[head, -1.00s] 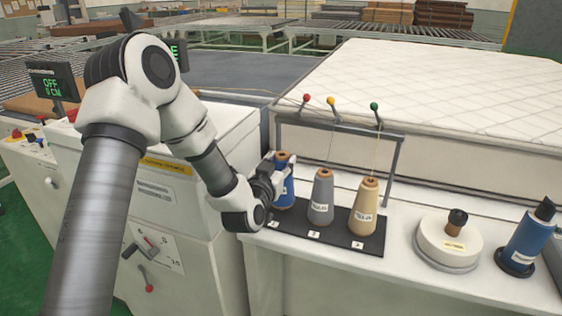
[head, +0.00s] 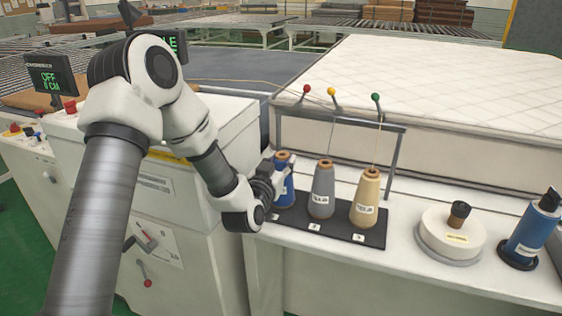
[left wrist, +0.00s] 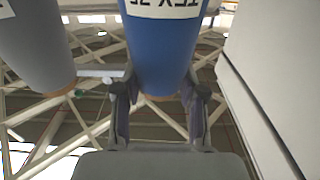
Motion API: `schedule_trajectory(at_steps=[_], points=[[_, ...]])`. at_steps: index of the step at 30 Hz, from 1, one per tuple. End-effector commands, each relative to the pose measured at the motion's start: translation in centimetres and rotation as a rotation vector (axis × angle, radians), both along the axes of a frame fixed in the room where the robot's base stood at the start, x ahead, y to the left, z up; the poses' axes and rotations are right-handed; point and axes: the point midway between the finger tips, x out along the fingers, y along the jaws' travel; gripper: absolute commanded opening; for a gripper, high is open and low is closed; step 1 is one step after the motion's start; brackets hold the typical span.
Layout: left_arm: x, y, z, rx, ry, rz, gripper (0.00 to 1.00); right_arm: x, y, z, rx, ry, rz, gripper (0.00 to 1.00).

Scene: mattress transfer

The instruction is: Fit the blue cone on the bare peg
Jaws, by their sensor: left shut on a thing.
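The blue cone (head: 286,190) stands at the left end of the black peg rack (head: 328,228), upright as far as I can see. My left gripper (head: 276,182) is shut on it from the left side and hides part of it. In the left wrist view the blue cone (left wrist: 160,50) fills the space between the two fingers. A grey cone (head: 322,195) and a tan cone (head: 365,205) stand beside it on the rack. The peg under the blue cone is hidden, so I cannot tell how far the cone is seated. My right gripper is not in view.
A metal thread frame with red, yellow and green balls (head: 331,91) stands behind the cones. A mattress (head: 430,90) lies behind it. A white machine (head: 190,200) is on the left.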

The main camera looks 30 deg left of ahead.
Motion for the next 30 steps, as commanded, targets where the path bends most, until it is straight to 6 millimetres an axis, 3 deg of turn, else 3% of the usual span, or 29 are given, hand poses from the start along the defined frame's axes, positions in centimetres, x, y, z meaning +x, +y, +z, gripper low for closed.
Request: schedule_trajectory(at_steps=[1, 3, 14, 24, 30], points=[[0.0, 0.0, 0.1, 0.0, -0.002, 0.0, 0.51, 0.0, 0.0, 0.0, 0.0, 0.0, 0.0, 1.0], [0.0, 0.0, 0.1, 0.0, -0.001, 0.0, 0.69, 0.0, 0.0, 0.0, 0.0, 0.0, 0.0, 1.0], [-0.5, -0.1, -0.1, -0.001, 0.002, 0.0, 0.69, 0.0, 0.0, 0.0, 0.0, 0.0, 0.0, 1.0], [-6.5, -1.5, -0.1, -0.001, 0.002, 0.0, 0.69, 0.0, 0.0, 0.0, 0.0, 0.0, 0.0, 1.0], [-7.4, -1.7, 0.0, 0.0, -0.002, 0.0, 0.69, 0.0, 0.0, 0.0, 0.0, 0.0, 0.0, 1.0]])
